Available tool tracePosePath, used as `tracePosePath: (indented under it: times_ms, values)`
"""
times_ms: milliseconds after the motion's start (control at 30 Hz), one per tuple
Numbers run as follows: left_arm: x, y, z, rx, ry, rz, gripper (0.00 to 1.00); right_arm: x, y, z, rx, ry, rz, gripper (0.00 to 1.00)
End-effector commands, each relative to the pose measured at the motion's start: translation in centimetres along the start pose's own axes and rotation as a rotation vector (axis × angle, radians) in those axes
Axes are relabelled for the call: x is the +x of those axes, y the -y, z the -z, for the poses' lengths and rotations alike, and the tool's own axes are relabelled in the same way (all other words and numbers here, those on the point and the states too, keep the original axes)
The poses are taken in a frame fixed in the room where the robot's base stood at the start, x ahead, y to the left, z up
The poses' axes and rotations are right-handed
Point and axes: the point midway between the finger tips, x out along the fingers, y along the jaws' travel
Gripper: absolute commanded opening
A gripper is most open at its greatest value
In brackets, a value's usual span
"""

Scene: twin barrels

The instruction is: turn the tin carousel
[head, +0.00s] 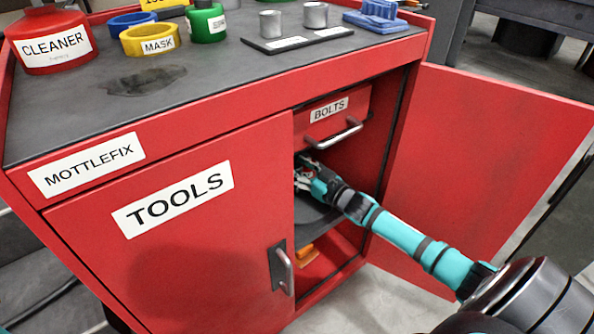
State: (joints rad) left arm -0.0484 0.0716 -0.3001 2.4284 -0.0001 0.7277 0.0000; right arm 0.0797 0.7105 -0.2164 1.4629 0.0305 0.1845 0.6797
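A dark, round-edged plate (316,209), which looks like part of the tin carousel, shows inside the red cabinet below the BOLTS drawer. Most of it is hidden by the cabinet's shut left door and by my arm. My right gripper (303,172) reaches in through the open right side, just above the plate and close to the inner edge of the left door. Its fingers are partly hidden and small, so I cannot tell whether they are open or shut, or whether they touch a tin. My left gripper is not in view.
The TOOLS door (180,245) is shut, with a handle (284,270). The right door (480,160) stands wide open beside my arm. The BOLTS drawer (332,115) is above my gripper. An orange item (306,253) lies lower inside. Cleaner, tape and cups stand on top.

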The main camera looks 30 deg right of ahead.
Motion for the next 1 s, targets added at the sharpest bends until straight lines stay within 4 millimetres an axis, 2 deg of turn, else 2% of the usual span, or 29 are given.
tracePosePath:
  times_ms: [233, 600, 1000]
  values:
    - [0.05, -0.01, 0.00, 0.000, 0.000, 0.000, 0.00, 0.04, -0.02, 0.01, 0.000, 0.000, 0.000, 0.50]
    - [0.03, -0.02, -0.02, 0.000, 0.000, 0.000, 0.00, 0.02, -0.01, 0.01, 0.001, 0.000, 0.000, 0.02]
    - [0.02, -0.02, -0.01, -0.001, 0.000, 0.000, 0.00, -0.02, 0.04, -0.06, 0.002, 0.000, 0.001, 0.00]
